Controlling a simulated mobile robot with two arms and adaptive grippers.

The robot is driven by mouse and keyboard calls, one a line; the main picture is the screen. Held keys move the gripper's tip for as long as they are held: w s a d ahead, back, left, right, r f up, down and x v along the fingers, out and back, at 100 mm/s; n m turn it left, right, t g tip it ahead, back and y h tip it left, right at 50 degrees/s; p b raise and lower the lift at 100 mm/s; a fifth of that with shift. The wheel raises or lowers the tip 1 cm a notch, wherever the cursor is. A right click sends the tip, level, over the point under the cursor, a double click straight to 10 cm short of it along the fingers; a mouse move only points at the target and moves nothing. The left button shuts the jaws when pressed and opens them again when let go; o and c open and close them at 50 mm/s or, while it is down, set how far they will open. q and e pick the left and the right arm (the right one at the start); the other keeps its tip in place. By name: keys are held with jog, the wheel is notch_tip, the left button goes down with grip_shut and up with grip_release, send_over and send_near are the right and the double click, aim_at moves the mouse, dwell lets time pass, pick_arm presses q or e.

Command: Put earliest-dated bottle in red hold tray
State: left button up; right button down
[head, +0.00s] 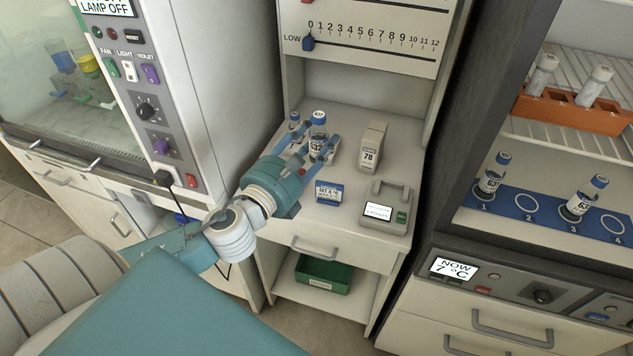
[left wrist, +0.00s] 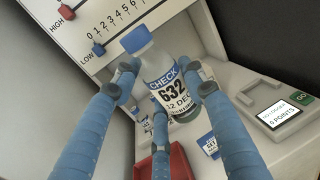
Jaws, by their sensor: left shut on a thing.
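My left gripper (head: 318,142) is shut on a clear bottle (head: 318,120) with a blue cap, over the white bench. In the left wrist view the fingers of this gripper (left wrist: 160,95) close around the bottle (left wrist: 172,82), whose label reads CHECK, 632 and 12 DEC. It looks tilted there. The red tray (left wrist: 178,163) shows below it in the left wrist view, partly hidden by a finger. Another blue-capped bottle (head: 294,121) stands behind on the bench. Two more, bottle one (head: 490,178) and bottle two (head: 582,200), stand on numbered spots 1 and 3. My right gripper is out of view.
A box marked 78 (head: 371,148), a blue card (head: 329,192) and a device with a screen (head: 385,207) are on the bench. A green tray (head: 322,274) sits on the low shelf. The blue mat (head: 527,206) has empty spots 2 and 4. An orange rack (head: 570,109) holds tubes.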

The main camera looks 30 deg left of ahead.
pick_arm(q)
jog(key=f+b, duration=0.7)
jog(key=f, duration=1.2)
jog(key=shift+d+b, duration=0.2)
jog(key=shift+b, duration=0.2)
jog(key=shift+s, duration=0.1)
jog(key=shift+f, duration=0.2)
jog(key=o, duration=1.2)
jog(key=shift+r, duration=0.15)
